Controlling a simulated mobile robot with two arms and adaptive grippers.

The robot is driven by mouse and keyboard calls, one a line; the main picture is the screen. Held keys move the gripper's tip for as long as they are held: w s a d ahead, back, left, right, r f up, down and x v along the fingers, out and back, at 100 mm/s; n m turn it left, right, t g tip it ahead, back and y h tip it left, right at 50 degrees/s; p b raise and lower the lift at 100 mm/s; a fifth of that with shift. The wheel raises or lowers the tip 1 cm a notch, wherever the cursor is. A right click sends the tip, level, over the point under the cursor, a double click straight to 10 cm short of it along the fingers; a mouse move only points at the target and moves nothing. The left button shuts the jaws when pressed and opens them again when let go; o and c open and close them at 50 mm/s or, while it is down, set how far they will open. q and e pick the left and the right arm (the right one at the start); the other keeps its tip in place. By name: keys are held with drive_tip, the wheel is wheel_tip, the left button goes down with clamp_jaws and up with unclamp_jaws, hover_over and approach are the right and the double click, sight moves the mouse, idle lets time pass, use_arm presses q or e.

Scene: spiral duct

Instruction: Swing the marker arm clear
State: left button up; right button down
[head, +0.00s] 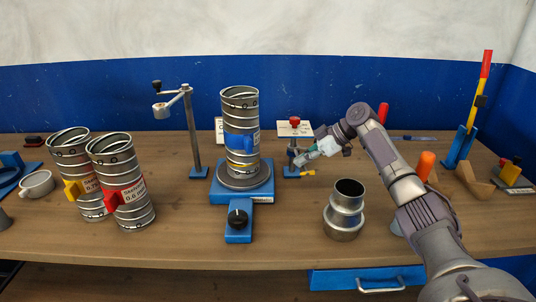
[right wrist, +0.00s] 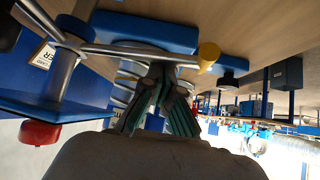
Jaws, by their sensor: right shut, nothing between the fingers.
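What I take as the marker arm is a low rod with a yellow end (head: 308,173) on the short post with a red knob (head: 294,122), right of the turntable. In the right wrist view the rod (right wrist: 125,49) runs level to its yellow knob (right wrist: 208,54). My right gripper (head: 302,159) is at this post, fingers pointing left. In the right wrist view its fingertips (right wrist: 163,72) meet close to the rod, shut and empty; I cannot tell whether they touch it. A spiral duct (head: 240,107) with a blue clamp stands upright on the turntable (head: 243,178). My left gripper is out of view.
A taller post (head: 193,135) with a black-knobbed side arm stands left of the turntable. Two duct pieces (head: 72,165) (head: 122,185) with tags stand further left. A metal collar (head: 345,210) stands front right. An orange-topped tool (head: 426,165) stands beside my right arm.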

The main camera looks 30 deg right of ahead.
drive_tip(key=shift+d, duration=0.15)
drive_tip(key=v, duration=1.2)
